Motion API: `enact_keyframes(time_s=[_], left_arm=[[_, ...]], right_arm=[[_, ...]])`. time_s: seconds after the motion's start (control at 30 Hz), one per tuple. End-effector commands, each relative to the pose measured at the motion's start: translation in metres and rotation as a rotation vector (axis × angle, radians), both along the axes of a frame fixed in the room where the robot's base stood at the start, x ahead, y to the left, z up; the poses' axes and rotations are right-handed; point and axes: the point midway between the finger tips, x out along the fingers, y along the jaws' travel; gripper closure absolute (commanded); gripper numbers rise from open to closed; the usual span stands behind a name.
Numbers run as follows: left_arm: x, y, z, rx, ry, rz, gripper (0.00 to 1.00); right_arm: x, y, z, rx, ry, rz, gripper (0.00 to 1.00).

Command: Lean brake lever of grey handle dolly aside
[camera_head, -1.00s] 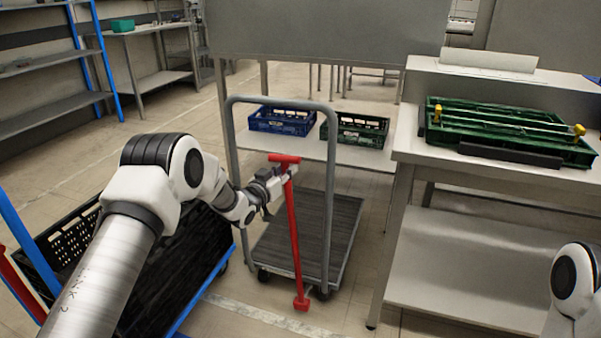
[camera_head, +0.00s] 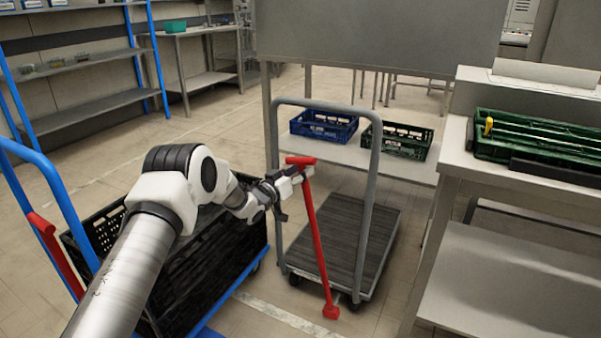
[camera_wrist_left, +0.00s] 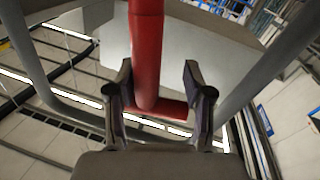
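The red brake lever (camera_head: 316,238) stands at the near end of the grey handle dolly (camera_head: 372,220). It is tilted, with its T-shaped top to the left of its foot in the head view and near the left post of the grey handle. My left gripper (camera_head: 291,186) is at the lever just below the T-top. In the left wrist view the red lever (camera_wrist_left: 147,50) lies between the two fingers of my left gripper (camera_wrist_left: 158,82). The fingers are apart, with a gap visible beside the lever, wider on the right. My right gripper is out of view.
A dolly with black crates (camera_head: 110,232) and a blue handle (camera_head: 48,165) stands to the left. Behind are a blue crate (camera_head: 325,127) and a green crate (camera_head: 398,140) on a low table. A steel table (camera_head: 500,170) stands right. Floor is free before the grey dolly.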

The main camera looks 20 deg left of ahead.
Motion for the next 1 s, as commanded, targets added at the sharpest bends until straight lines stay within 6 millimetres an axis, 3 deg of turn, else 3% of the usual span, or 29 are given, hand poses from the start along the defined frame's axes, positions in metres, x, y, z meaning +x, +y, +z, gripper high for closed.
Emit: enact_keyframes(time_s=[0.37, 0.73, 0.83, 1.0], left_arm=[[-0.009, 0.002, -0.001, -0.001, 0.002, 0.000, 0.49], [-0.094, 0.023, -0.005, -0.005, 0.002, 0.003, 0.49], [-0.109, 0.026, -0.006, -0.002, 0.001, 0.002, 0.49], [-0.118, 0.027, -0.006, 0.000, 0.000, 0.000, 0.49]], right_arm=[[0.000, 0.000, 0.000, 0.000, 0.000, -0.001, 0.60], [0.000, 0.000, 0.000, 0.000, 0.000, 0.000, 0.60], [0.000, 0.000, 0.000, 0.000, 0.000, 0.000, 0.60], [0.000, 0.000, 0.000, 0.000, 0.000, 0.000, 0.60]])
